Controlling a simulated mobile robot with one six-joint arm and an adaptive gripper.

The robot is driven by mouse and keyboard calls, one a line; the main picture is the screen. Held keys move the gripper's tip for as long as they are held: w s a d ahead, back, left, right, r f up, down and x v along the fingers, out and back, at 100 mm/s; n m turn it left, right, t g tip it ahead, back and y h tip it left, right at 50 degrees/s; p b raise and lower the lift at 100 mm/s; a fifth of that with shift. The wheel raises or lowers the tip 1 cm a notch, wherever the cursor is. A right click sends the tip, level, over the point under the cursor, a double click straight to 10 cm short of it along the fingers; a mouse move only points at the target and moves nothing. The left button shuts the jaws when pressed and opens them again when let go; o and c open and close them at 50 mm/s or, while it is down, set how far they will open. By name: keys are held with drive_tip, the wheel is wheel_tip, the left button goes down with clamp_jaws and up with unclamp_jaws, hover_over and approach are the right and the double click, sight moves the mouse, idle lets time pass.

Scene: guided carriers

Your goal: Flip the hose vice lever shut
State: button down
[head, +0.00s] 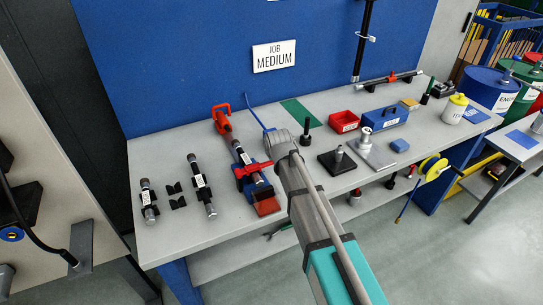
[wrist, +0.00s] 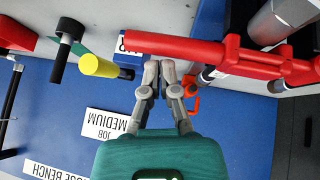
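The hose vice (head: 253,171) stands on the bench with red clamp parts on a blue body. A dark hose (head: 238,147) with a white label lies through it. In the wrist view a long red bar, seemingly the vice lever (wrist: 175,44), runs across the top and joins a red clamp body (wrist: 265,64) at right. My gripper (wrist: 159,64) is just below the bar in that picture, fingertips together and nothing seen between them. I cannot tell whether they touch the bar. In the head view my arm hides the gripper.
A black plate with a post (head: 338,160), a red bin (head: 343,121) and a blue box (head: 385,119) stand to the right.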

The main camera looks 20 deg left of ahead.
drive_tip(key=shift+w+a+r+p, duration=0.1)
drive_tip(key=shift+a+r+p, duration=0.1)
drive_tip(key=shift+r+p, duration=0.7)
drive_tip(key=shift+w+a+r+p, duration=0.1)
drive_tip(key=shift+a+r+p, duration=0.05)
drive_tip(key=shift+r+p, duration=0.75)
drive_tip(key=w+d+p+v, duration=0.1)
drive_tip(key=p+v, duration=0.6)
drive_tip(key=v, duration=0.3)
drive_tip(key=shift+p, duration=0.4)
drive_tip(key=shift+w+d, duration=0.1)
drive_tip(key=shift+d, duration=0.05)
drive_tip(key=s+d+f+m+g+h+b, duration=0.1)
drive_tip(key=d+f+m+b, duration=0.15)
drive_tip(key=d, duration=0.95)
drive_tip(key=s+d+f+m+g+h+b, duration=0.1)
drive_tip(key=d+f+m+g+b, duration=0.2)
drive_tip(key=d, duration=0.9)
drive_tip(key=s+d+f+m+h+b, duration=0.15)
drive_tip(key=d+f, duration=0.25)
drive_tip(key=d, duration=0.7)
drive_tip(key=s+d+f+m+g+b, duration=0.1)
drive_tip(key=s+d+m, duration=0.1)
drive_tip(key=d, duration=0.3)
drive_tip(key=s+d+f+m+g+b, duration=0.1)
drive_tip(key=s+d+f, duration=0.1)
drive_tip(key=s+d, duration=0.2)
drive_tip(key=shift+s+d+m, duration=0.25)
drive_tip(key=shift+d+m, duration=0.15)
drive_tip(key=shift+d, duration=0.45)
